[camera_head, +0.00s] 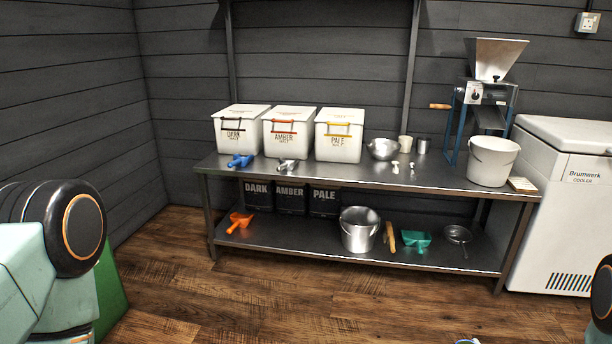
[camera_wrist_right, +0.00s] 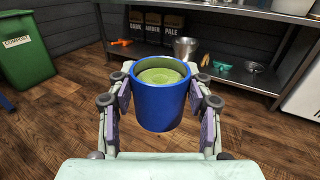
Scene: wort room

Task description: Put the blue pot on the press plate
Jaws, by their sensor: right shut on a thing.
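The blue pot (camera_wrist_right: 160,104) is upright between the fingers of my right gripper (camera_wrist_right: 160,105) in the right wrist view. The gripper is shut on it and holds it above the wooden floor. The pot has a pale green inside. In the head view only a tiny bit of something shows at the bottom edge, too little to name. No press plate can be made out in either view. My left gripper is not in view; only part of my left arm shows at the left of the head view.
A steel bench (camera_head: 380,175) along the wall bears white malt bins (camera_head: 289,140), a mill (camera_head: 487,95) and a white bucket (camera_head: 492,161). Its lower shelf holds a steel pail (camera_head: 358,236) and scoops. A white cooler (camera_head: 566,220) stands right, a green compost bin (camera_wrist_right: 24,62) left. The floor between is clear.

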